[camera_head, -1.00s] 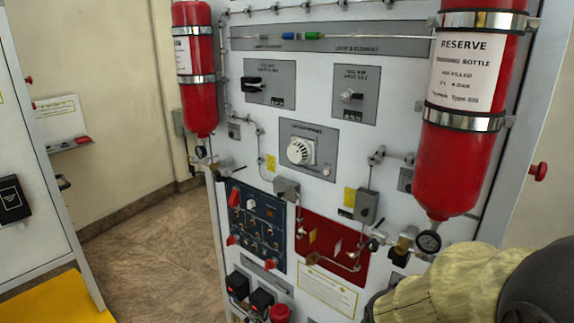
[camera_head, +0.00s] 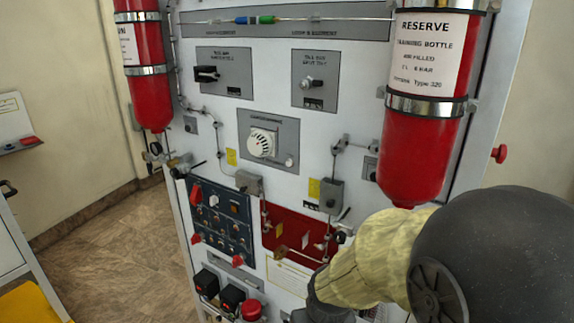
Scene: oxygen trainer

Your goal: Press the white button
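A white panel (camera_head: 335,110) stands in front of me. A large round white dial (camera_head: 263,143) sits on a grey plate at its middle. A small round white button-like part (camera_head: 289,162) is at the lower right of that plate, apart from the dial. I cannot tell for sure whether it is the white button. My arm, with a black joint and a yellowish sleeve, reaches in from the lower right. A dark part of it shows at the bottom edge. My gripper is not in view, and nothing of mine touches the dial or the small white part.
Red bottles hang at the left (camera_head: 147,75) and right (camera_head: 425,110) of the panel. A blue switch panel (camera_head: 221,217) and a red panel (camera_head: 300,232) sit below the dial. A red knob (camera_head: 251,309) is near the bottom. Open floor (camera_head: 120,245) lies to the left.

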